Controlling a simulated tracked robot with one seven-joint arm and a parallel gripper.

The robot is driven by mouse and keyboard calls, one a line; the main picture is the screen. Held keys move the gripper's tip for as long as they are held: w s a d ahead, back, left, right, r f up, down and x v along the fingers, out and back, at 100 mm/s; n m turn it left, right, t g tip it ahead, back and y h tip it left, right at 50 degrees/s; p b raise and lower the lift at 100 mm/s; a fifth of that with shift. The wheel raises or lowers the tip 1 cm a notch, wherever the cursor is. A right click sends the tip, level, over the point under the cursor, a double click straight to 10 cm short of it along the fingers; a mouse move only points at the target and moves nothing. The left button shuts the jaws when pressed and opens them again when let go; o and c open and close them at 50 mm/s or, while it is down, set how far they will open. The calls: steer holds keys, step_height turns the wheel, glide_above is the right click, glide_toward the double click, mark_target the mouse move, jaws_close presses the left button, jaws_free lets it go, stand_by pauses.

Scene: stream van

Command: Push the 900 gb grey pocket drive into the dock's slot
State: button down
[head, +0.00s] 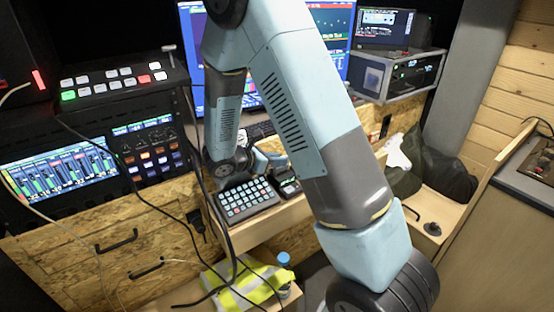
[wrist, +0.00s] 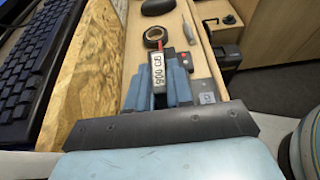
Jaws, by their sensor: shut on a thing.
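The pocket drive (wrist: 157,78) shows in the wrist view as a narrow strip with a white "900 GB" label, red at its far end. My gripper (wrist: 159,90) is shut on it, with a blue-grey finger on either side. A dark box with a small red spot (wrist: 186,60) shows just beyond the right finger and may be the dock; its slot is hidden behind the fingers and drive. I cannot tell whether the drive is in the slot. In the head view my gripper (head: 266,162) is small and partly hidden by my arm, low over the desk.
A tape roll (wrist: 155,38), a black mouse (wrist: 157,7) and a slim grey tool (wrist: 188,30) lie beyond my gripper. A wooden edge (wrist: 85,70) and a keyboard (wrist: 35,65) are at left. A button keypad (head: 247,199) sits nearby in the head view.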

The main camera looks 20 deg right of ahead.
steer(key=shift+f, duration=0.2)
stand_by(0.3)
steer(key=shift+r, duration=0.15)
steer(key=shift+r, duration=1.8)
